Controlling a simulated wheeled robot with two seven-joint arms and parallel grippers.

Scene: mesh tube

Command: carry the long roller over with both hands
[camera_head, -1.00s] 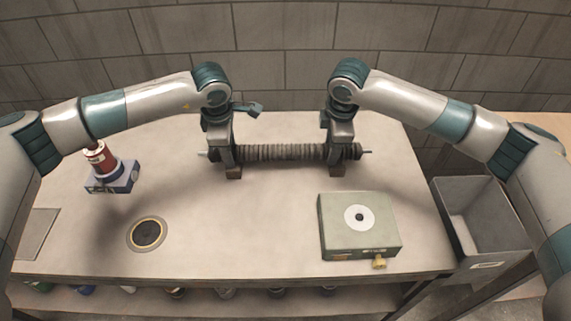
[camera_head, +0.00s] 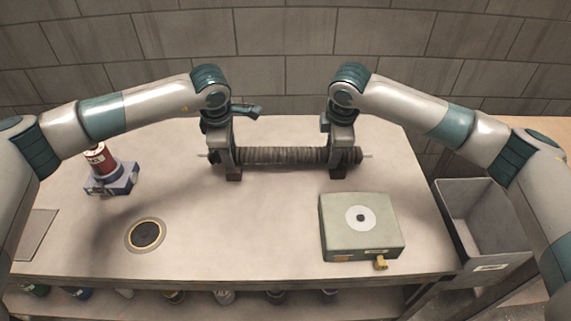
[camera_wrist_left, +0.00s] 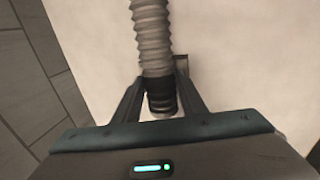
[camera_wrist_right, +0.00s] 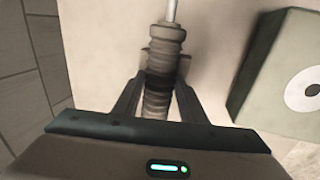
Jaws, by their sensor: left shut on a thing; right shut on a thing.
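The long roller (camera_head: 283,155) is a dark, ribbed cylinder with thin pale pins at its ends. It lies level, left to right, over the back part of the table. My left gripper (camera_head: 225,158) is shut on it near its left end, and my right gripper (camera_head: 339,157) near its right end. The left wrist view shows the ribbed roller (camera_wrist_left: 152,40) between the left fingers. The right wrist view shows the roller (camera_wrist_right: 163,60) between the right fingers, with its pin beyond. Small brown blocks show below it near each gripper. I cannot tell whether it rests on them.
A grey-green box (camera_head: 345,240) with a white disc stands front right on the table (camera_head: 240,230). A grey bin (camera_head: 455,235) is right of the table. A red can (camera_head: 98,160) in a blue holder (camera_head: 120,180) stands left. A dark round inset (camera_head: 146,235) is front left.

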